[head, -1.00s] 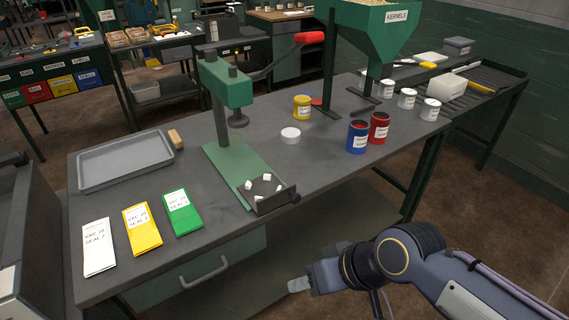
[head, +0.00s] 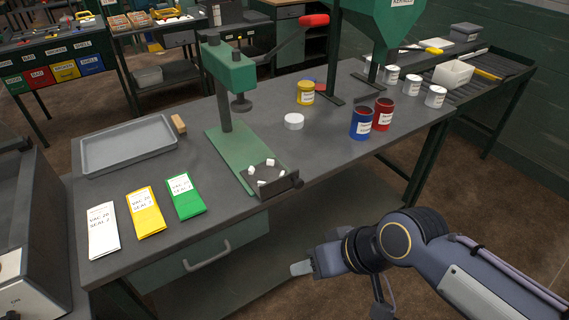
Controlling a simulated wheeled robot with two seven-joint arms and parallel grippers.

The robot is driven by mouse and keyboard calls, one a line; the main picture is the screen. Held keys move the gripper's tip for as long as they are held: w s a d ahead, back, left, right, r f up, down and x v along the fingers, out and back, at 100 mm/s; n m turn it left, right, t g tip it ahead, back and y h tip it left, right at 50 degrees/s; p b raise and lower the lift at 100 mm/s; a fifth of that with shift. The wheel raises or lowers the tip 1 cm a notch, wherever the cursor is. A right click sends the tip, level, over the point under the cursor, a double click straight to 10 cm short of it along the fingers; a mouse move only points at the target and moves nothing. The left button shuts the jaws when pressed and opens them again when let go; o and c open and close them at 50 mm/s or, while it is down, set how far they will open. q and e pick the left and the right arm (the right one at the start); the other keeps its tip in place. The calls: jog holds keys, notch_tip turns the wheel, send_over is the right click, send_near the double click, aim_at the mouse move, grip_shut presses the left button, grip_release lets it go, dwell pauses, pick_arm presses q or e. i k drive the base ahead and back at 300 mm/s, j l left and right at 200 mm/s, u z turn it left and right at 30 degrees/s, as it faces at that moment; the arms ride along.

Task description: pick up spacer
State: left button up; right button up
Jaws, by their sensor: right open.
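No thing is labelled as a spacer. A short white round piece (head: 294,121) lies flat on the grey bench, right of the green press (head: 229,85); I cannot tell whether it is the spacer. Several small white pieces (head: 263,172) sit on the dark plate at the front of the press. My right gripper (head: 302,268) is open, low in front of the bench's front edge. It is apart from everything on the bench, and its far finger is hard to make out. My left gripper is out of view.
The bench (head: 330,150) also holds a blue can (head: 361,124), a red can (head: 383,115), a yellow can (head: 306,92), a grey tray (head: 127,145) and white, yellow and green packets (head: 185,195). A green hopper (head: 375,20) stands behind. The bench's front right is clear.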

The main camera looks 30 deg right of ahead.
aim_at(293, 121)
jog(key=i+l+u, duration=0.2)
jog(key=l+u, duration=0.15)
jog(key=l, duration=0.4)
jog(key=i+l+u, duration=0.1)
jog(key=l+u, duration=0.3)
jog(key=l, duration=0.35)
jog(key=l+u, duration=0.35)
jog(key=l, duration=0.45)
